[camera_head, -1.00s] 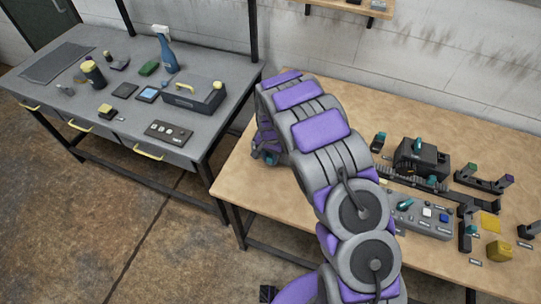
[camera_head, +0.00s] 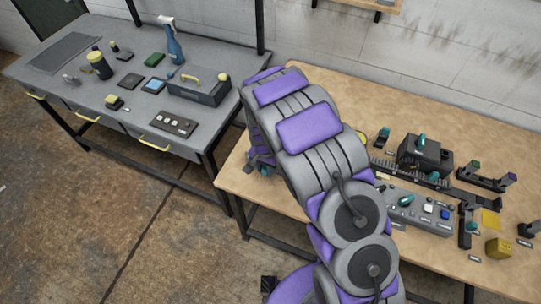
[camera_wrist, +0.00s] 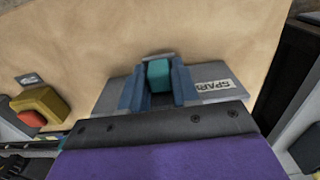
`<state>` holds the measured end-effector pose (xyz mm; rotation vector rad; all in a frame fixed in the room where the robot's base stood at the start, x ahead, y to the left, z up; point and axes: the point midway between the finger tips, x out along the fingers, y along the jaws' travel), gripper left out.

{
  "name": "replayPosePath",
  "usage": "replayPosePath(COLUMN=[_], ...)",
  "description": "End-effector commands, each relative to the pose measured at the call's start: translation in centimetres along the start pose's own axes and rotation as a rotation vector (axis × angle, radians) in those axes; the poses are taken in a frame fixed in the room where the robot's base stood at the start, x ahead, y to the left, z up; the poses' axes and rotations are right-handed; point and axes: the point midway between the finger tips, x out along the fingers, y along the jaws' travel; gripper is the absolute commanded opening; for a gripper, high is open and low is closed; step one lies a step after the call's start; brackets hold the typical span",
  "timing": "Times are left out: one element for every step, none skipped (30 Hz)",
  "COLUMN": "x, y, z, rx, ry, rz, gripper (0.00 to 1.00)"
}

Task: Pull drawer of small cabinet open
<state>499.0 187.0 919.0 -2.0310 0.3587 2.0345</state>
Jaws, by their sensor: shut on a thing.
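The small cabinet's grey top or front (camera_wrist: 213,82), with a label reading "SPAR" and a cut-off end, shows in the wrist view. A teal handle (camera_wrist: 159,75) stands on it between two blue fingers. My gripper (camera_wrist: 158,70) is shut on this handle. In the head view my gripper (camera_head: 260,165) is low at the left edge of the wooden table (camera_head: 236,185), mostly covered by my arm. The cabinet is hidden behind my arm there, so how far the drawer stands out cannot be told.
The wooden table bears a black device (camera_head: 422,152), a grey control box (camera_head: 418,210) and a yellow block (camera_head: 498,248) on the right. A grey workbench (camera_head: 60,85) with a toolbox (camera_head: 200,90) stands left, across a gap of open floor (camera_head: 170,235).

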Motion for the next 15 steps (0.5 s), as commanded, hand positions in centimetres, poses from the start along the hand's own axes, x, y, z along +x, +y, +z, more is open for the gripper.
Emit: replayPosePath(x=[-0.1, -0.1, -0.1, -0.1, -0.1, -0.1, -0.1, -0.1, -0.1, -0.1, -0.1, -0.1, -0.1, -0.1, -0.1], y=[-0.2, -0.2, -0.2, -0.2, -0.2, -0.2, -0.2, -0.2, -0.1, -0.2, -0.2, -0.2, -0.2, -0.2, -0.2], z=[0.7, 1.0, 1.3, 1.5, 1.6, 1.7, 1.8, 1.8, 1.8, 1.7, 1.7, 1.7, 1.7, 1.7, 1.7], rx=[-0.001, -0.001, -0.001, 0.0, 0.0, 0.001, 0.001, 0.001, 0.001, 0.001, 0.001, 0.001, 0.001, 0.001, 0.001], ry=[0.0, 0.0, 0.0, 0.0, 0.0, 0.001, 0.001, 0.001, 0.001, 0.002, 0.002, 0.002, 0.002, 0.002, 0.002], rz=[-0.002, -0.003, -0.003, -0.003, -0.003, -0.003, -0.004, -0.004, -0.004, -0.004, -0.004, -0.004, -0.004, -0.004, -0.004], gripper=[0.0, 0.0, 0.0, 0.0, 0.0, 0.0, 0.0, 0.0, 0.0, 0.0, 0.0, 0.0, 0.0, 0.0, 0.0])
